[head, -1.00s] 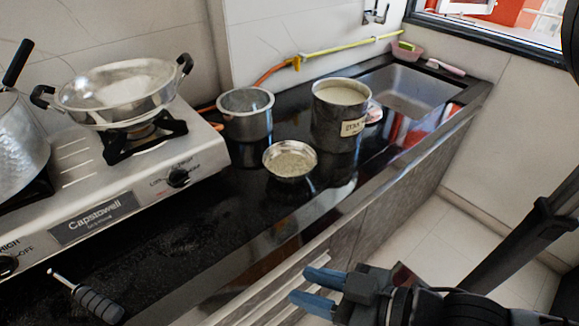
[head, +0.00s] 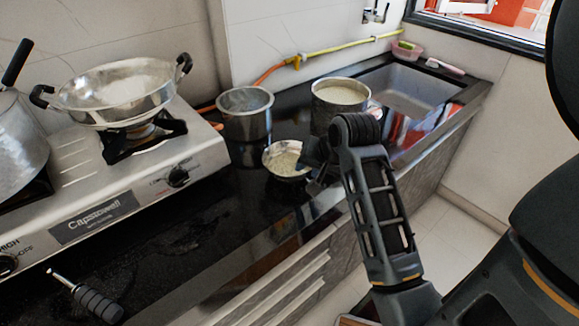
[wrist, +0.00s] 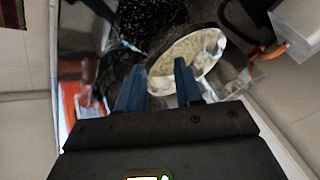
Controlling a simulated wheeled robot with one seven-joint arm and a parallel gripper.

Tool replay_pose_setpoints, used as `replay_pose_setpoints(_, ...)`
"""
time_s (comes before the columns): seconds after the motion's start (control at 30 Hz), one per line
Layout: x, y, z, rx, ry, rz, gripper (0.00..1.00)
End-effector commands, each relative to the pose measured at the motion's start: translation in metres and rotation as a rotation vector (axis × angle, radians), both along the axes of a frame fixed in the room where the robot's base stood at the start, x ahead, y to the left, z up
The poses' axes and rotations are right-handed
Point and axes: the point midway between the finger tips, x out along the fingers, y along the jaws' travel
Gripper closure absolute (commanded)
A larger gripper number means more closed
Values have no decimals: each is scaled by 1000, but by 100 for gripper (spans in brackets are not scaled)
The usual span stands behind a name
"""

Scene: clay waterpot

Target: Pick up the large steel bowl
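A shallow round steel bowl (head: 284,160) with pale contents stands on the black counter, right of the stove. Its right side is hidden by my gripper (head: 315,155), whose fingertips cannot be made out in the head view. In the wrist view my gripper (wrist: 160,68) has its two blue fingers apart. A shiny round vessel with pale grainy contents, which looks like this bowl (wrist: 217,70), lies just beyond the fingertips. I cannot tell whether they touch it. A larger two-handled steel pan (head: 120,92) sits on the stove.
A steel pot (head: 246,122) and a larger steel container (head: 320,108) stand behind the bowl. The stove (head: 75,190) is left, the sink (head: 410,90) back right. A black-handled tool (head: 95,300) lies front left. The front counter is mostly clear.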

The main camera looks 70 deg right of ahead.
Motion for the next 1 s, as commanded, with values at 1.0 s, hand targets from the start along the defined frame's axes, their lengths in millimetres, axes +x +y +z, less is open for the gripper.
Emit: replay_pose_setpoints(1.0,10,-57,-53,67,19,-85,65)
